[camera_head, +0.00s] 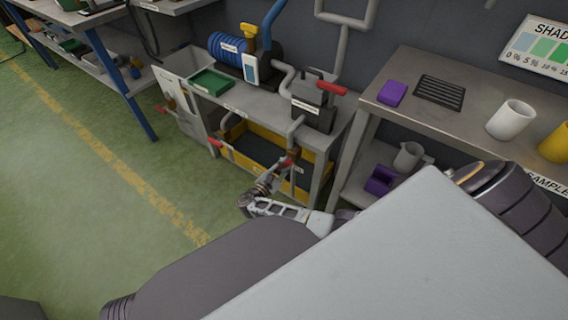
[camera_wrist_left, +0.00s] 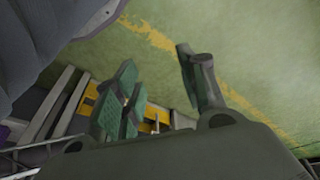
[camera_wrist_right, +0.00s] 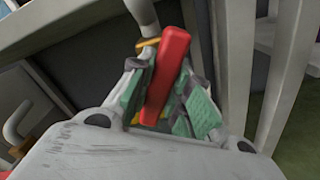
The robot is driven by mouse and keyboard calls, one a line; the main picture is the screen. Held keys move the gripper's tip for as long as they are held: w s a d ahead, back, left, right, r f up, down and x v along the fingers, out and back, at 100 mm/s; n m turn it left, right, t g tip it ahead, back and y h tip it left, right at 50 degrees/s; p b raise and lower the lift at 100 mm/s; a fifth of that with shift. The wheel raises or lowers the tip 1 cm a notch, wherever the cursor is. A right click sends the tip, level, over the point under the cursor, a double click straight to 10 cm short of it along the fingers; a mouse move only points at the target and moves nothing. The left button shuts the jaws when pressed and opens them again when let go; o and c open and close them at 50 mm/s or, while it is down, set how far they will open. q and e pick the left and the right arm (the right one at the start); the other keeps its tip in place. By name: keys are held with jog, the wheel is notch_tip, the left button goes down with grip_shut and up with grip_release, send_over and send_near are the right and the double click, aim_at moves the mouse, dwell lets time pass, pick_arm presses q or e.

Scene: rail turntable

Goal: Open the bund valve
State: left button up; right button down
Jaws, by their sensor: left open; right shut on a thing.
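The yellow bund tray (camera_head: 246,162) sits low under the grey bench. A red valve handle (camera_head: 287,161) is at its front right, below a grey pipe. My right gripper (camera_head: 279,172) reaches it in the head view. In the right wrist view, my right gripper (camera_wrist_right: 168,92) is shut on the red handle (camera_wrist_right: 166,72), which stands tilted between the green-padded fingers. A yellow ring (camera_wrist_right: 147,43) and grey pipe lie just beyond. My left gripper (camera_wrist_left: 162,95) is open and empty in the left wrist view, with floor and yellow bund parts behind it.
The bench (camera_head: 262,99) carries a blue motor (camera_head: 228,47), a green tray (camera_head: 211,81) and a grey box (camera_head: 313,104) with another red lever (camera_head: 331,88). A sample table (camera_head: 461,118) with cups stands at right. Green floor (camera_head: 60,180) is clear at left.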

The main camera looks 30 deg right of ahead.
jog(key=shift+n+p, duration=0.8)
jog(key=shift+n, duration=0.3)
pick_arm(q)
jog(key=shift+g+y, duration=0.3)
jog(key=shift+g, duration=0.2)
jog(key=shift+s+a+f+p, duration=0.15)
jog(key=shift+f+p, duration=0.1)
jog(key=shift+f, duration=0.5)
jog(key=shift+a+f+p, duration=0.15)
jog(key=shift+f+p, duration=0.05)
jog(key=shift+f, duration=0.5)
jog(key=shift+s+a+f+p, duration=0.15)
jog(key=shift+f+p, duration=0.1)
jog(key=shift+f, duration=0.5)
pick_arm(e)
jog(key=shift+n, duration=1.3)
pick_arm(q)
jog(key=shift+f, duration=0.15)
pick_arm(e)
jog(key=c, duration=1.3)
grip_release()
jog(key=shift+r, duration=0.1)
jog(key=shift+r, duration=4.85)
